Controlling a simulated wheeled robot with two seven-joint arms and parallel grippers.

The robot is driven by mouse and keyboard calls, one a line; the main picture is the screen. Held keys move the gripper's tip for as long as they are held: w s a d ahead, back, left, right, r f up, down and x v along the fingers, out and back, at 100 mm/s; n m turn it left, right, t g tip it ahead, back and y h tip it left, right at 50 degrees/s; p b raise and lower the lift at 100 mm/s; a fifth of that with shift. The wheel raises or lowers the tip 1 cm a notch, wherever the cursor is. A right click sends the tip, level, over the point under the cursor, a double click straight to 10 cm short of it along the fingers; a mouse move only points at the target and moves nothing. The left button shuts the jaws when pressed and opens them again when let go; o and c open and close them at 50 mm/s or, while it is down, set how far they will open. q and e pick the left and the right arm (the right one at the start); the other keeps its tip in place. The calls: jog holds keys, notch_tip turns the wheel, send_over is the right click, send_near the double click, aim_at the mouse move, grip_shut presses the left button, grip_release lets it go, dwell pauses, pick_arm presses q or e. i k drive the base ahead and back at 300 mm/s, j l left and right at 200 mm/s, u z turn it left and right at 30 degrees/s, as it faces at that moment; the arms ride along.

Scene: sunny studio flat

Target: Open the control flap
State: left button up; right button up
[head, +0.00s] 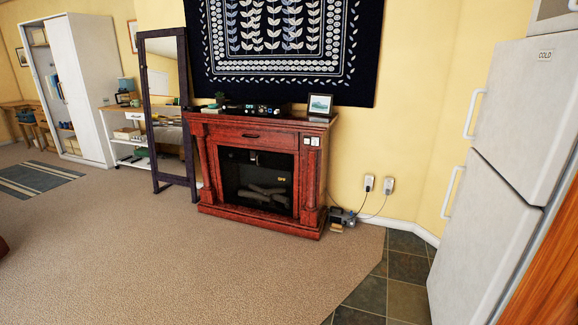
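A red wooden electric fireplace (252,222) stands against the yellow wall in the middle of the head view. Its front has a dark glass firebox (258,180) with logs inside. A narrow panel with a small dark handle (251,136) runs above the firebox; I cannot tell whether this is the control flap. Small light switches or labels (311,141) sit at the upper right of the front. Neither of my grippers is in view, and the fireplace is some way off across the floor.
Open carpet (180,265) lies before the fireplace. A white fridge (500,180) stands at the right, beside dark floor tiles (395,290). A tall mirror (165,110) stands left of the fireplace. A picture frame (320,104) stands on its top. Cords and small items (342,218) lie at its right.

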aim_at(271, 160)
jog(key=i, duration=3.55)
